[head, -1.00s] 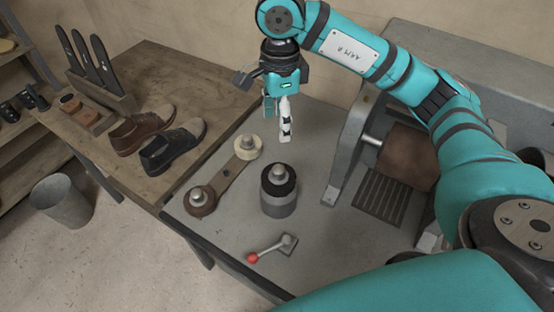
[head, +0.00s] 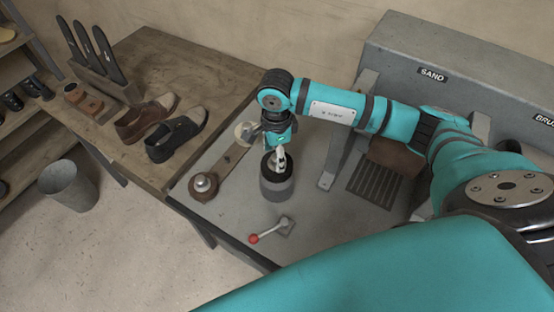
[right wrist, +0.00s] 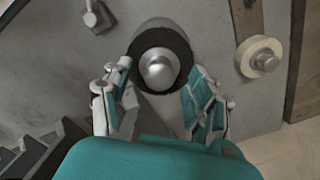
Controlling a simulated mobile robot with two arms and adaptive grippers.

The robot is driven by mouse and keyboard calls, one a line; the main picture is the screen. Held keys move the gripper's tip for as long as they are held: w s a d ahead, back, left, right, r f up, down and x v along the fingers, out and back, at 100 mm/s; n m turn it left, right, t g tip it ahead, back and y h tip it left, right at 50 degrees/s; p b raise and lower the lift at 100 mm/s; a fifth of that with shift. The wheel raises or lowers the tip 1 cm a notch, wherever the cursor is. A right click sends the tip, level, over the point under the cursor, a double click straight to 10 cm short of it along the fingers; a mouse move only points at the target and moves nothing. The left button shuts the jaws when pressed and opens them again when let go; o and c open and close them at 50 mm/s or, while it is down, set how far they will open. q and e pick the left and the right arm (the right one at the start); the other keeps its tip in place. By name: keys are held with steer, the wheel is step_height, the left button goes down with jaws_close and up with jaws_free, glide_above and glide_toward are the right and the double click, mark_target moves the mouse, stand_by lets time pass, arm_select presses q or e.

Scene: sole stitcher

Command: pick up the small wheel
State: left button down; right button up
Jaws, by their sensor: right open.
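Three round pieces with metal knobs could be wheels; I cannot tell which one is the small wheel. A cream wheel (head: 240,132) sits at the far end of a flat brown bar, partly hidden by my right gripper, and shows clear at the right in the wrist view (right wrist: 255,60). A brown wheel (head: 203,188) is at the bar's near end. A black-topped grey cylinder (head: 277,187) stands upright beside the bar. My right gripper (head: 279,159) is open and empty, pointing down over this cylinder; in the wrist view its fingers flank the black top (right wrist: 180,47). Contact is unclear.
A red-knobbed lever (head: 268,232) is near the bench's front edge. A grey bracket (head: 336,150) and a slotted grille (head: 374,185) are to the right. A wooden table (head: 152,75) with shoes (head: 176,140) stands left.

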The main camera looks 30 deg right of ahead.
steer(key=shift+f, duration=0.85)
steer(key=shift+c, duration=0.3)
jaws_close()
